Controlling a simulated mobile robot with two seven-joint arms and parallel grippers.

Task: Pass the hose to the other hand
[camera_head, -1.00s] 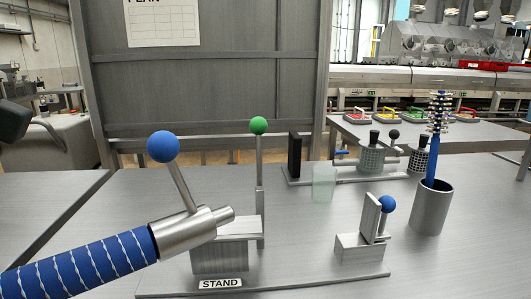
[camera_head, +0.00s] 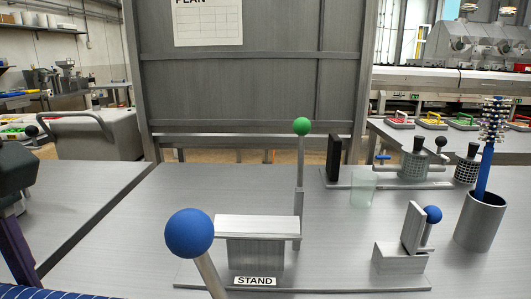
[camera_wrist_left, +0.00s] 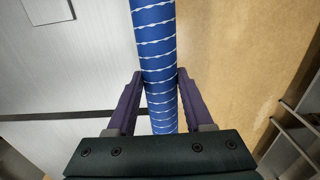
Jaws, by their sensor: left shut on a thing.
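The blue hose with white spiral lines (camera_head: 40,294) shows only as a strip at the bottom left of the head view. The hose's metal end fitting is out of the frame. In the left wrist view the hose (camera_wrist_left: 155,35) runs between the two purple fingers of my left gripper (camera_wrist_left: 160,74), which is shut on it. The purple finger and dark body of this gripper show at the left edge of the head view. My right gripper is not in view.
A green ball post (camera_head: 302,127) rises behind the stand. A small clamp block with a blue ball (camera_head: 433,214) sits to the right. A metal cup (camera_head: 480,222) holds a blue brush. A frosted tumbler (camera_head: 363,188) stands farther back. The left table area is clear.

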